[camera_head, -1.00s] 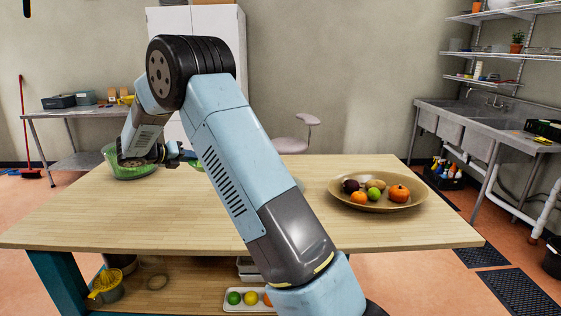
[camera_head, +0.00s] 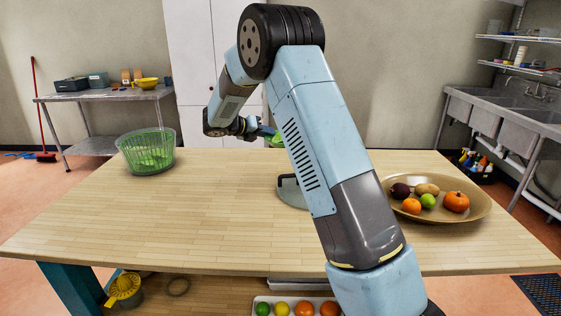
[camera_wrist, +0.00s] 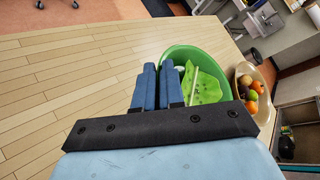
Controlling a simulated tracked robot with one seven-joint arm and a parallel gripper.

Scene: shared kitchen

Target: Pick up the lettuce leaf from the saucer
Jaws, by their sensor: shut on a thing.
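My gripper (camera_wrist: 157,78) is shut, its two blue fingers close together. A curved green lettuce leaf (camera_wrist: 176,54) is held at its left edge between the fingertips. It spreads right of them in the wrist view, with a paler, spotted part and a light rib. In the head view my gripper (camera_head: 258,128) is raised above the far part of the table, and a bit of the green leaf (camera_head: 276,140) shows beside it, partly hidden by my arm.
A green slatted basket (camera_head: 147,152) with leafy contents stands at the table's left. A tan dish (camera_head: 471,207) of fruit and vegetables stands at the right. The wooden table (camera_head: 190,215) is clear between basket and arm. A tray of fruit sits on the shelf below.

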